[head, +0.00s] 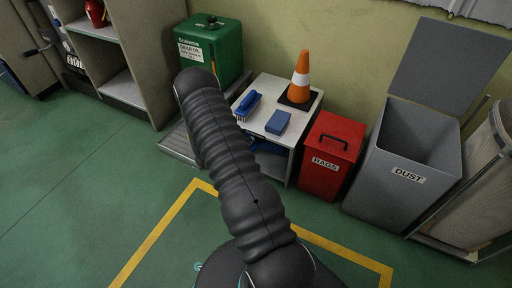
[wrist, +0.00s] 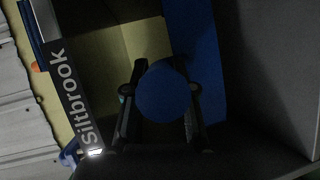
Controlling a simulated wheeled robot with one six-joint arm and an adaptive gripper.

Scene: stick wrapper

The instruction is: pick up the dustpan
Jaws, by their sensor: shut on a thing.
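In the wrist view, my gripper (wrist: 161,88) has its two dark fingers on either side of a rounded blue end, which looks like the handle of the dustpan (wrist: 165,95). A broad flat blue surface behind it on the right looks like part of the same dustpan. In the head view, a blue shape that may be the dustpan (head: 268,147) shows in the dark space under the small table's top, partly hidden by my arm. My gripper is hidden in the head view.
On the grey table (head: 256,101) are a blue brush (head: 246,104), a blue block (head: 278,122) and an orange cone (head: 300,79). A red rags bin (head: 331,157) and a grey dust bin (head: 402,158) stand to its right. A green gear oil can (head: 213,50) stands left of it.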

